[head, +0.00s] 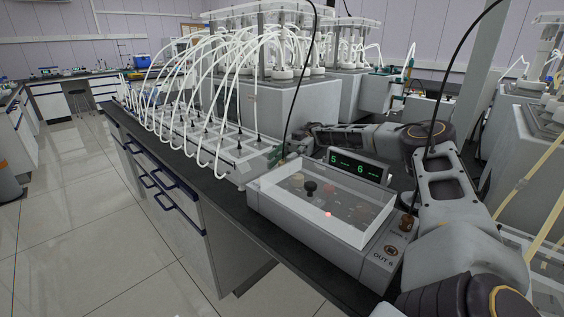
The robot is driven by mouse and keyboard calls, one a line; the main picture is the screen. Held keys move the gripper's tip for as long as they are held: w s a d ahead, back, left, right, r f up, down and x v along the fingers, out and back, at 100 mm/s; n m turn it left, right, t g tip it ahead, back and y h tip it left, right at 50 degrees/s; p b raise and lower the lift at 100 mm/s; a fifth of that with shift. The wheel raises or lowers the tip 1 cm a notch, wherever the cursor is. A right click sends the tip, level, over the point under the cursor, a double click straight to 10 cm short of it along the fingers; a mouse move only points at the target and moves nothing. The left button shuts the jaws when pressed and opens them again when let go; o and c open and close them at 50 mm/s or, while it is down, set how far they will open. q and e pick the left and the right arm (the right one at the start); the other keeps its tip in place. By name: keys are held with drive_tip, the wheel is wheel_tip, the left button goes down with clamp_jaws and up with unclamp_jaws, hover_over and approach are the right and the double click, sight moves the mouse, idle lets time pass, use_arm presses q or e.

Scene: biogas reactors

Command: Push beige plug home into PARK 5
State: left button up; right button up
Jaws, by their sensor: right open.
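My right arm comes in from the right and reaches behind the grey control box (330,258). My right gripper (277,156) is small in view at the box's far left corner. It is open. A thin black cable comes down to the gripper from above. The beige plug and the PARK 5 socket cannot be made out there; the gripper and the box's corner crowd that spot. A brown plug (407,223) stands upright on the box's right side, above the OUT 6 label. The display (358,165) reads 5 and 6 with dashes. My left gripper is not in view.
The box has a clear cover (330,205) over a black knob (310,188) and a red light. A row of units with white looped tubes (215,130) runs along the dark bench (180,165). Grey reactor tanks (275,100) stand behind.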

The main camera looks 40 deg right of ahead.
drive_tip(key=shift+r, duration=4.85)
drive_tip(key=shift+r, duration=0.15)
wheel_tip(320, 180, up, 33)
drive_tip(key=p, duration=3.3)
drive_tip(key=shift+r+p, duration=0.4)
drive_tip(key=shift+p, duration=0.15)
